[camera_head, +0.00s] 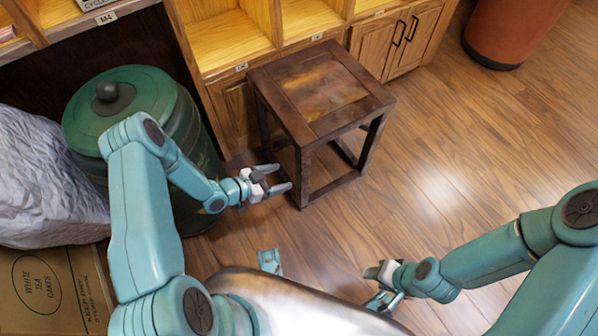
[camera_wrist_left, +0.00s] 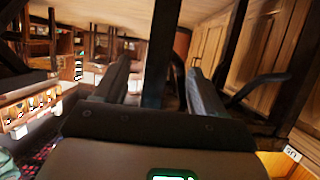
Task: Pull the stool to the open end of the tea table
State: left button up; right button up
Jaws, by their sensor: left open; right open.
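The stool (camera_head: 311,88) is dark brown wood with a square panelled top and stands upright on the floor in front of the cabinets. My left gripper (camera_head: 283,178) is open, just left of the stool's near leg, with its fingers pointing towards it. In the left wrist view a dark upright leg (camera_wrist_left: 159,50) shows between the two open fingers (camera_wrist_left: 160,90), and they do not appear closed on it. My right gripper (camera_head: 370,287) is open and empty, low over the floor in front of my body. I cannot make out the tea table for certain in either view.
A green lidded canister (camera_head: 125,92) stands left of the stool, close to my left arm. A grey wrapped bundle (camera_head: 45,180) and a cardboard box (camera_head: 50,290) are at far left. Wooden cabinets (camera_head: 420,38) line the back. A terracotta pot (camera_head: 510,30) stands back right. Floor (camera_head: 470,150) right of the stool is clear.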

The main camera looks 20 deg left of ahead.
pick_arm(q)
jog(key=b+x, duration=0.3)
jog(key=x, duration=0.7)
jog(key=shift+w+d, duration=0.1)
grip_shut()
